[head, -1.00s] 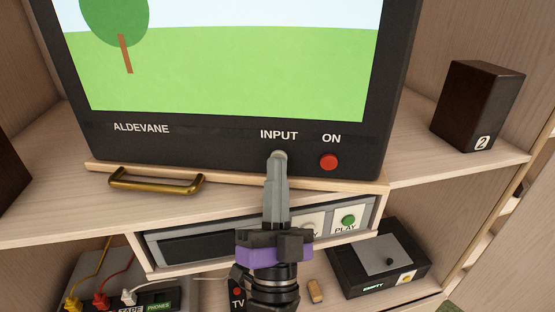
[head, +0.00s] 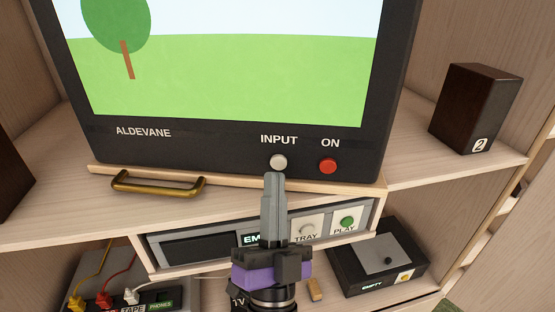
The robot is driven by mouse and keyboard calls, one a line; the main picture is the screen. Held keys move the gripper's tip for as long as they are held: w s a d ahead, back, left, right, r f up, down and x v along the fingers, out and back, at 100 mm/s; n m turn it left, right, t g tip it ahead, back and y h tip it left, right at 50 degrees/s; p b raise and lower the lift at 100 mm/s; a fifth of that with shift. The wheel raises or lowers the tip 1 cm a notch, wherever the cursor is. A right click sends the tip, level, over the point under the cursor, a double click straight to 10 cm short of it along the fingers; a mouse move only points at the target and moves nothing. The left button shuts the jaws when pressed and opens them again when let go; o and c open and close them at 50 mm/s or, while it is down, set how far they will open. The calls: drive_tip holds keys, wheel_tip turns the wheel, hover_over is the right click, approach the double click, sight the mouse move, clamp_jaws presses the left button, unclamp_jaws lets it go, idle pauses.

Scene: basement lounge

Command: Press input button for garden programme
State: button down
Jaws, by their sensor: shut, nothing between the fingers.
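The dark television (head: 205,143), marked ALDEVANE, stands on a pale wooden board in the cabinet. Its screen (head: 240,80) shows a tree on green ground under a pale sky. The round whitish INPUT button (head: 279,162) is on the lower bezel under its label, in full view. The red ON button (head: 328,166) is to its right. My gripper (head: 274,178) is shut and empty. Its fingertips are just below the INPUT button in the picture, with a small gap showing between them.
A brass handle (head: 158,186) sticks out at the board's front left. Below is a player (head: 190,249) with TRAY (head: 307,230) and PLAY (head: 347,223) buttons. A black box (head: 385,262) is lower right, and speaker 2 (head: 475,108) stands right. Cables (head: 105,263) are lower left.

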drive_tip(key=s+p, duration=0.1)
drive_tip(key=s, duration=0.3)
drive_tip(key=shift+a, duration=0.15)
idle(0.4)
drive_tip(key=s+d+f+n+g, duration=0.3)
drive_tip(key=s+d+f+g, duration=0.3)
drive_tip(key=s+d+f, duration=0.4)
drive_tip(key=s+d+f+n+g+h, duration=0.1)
drive_tip(key=s+d+f+n+g, duration=0.3)
drive_tip(key=s+d+f, duration=0.7)
drive_tip(key=s+d+g, duration=0.1)
drive_tip(key=s+g, duration=0.1)
drive_tip(key=s, duration=0.5)
drive_tip(key=shift+s+d, duration=0.25)
drive_tip(key=shift+d, duration=0.1)
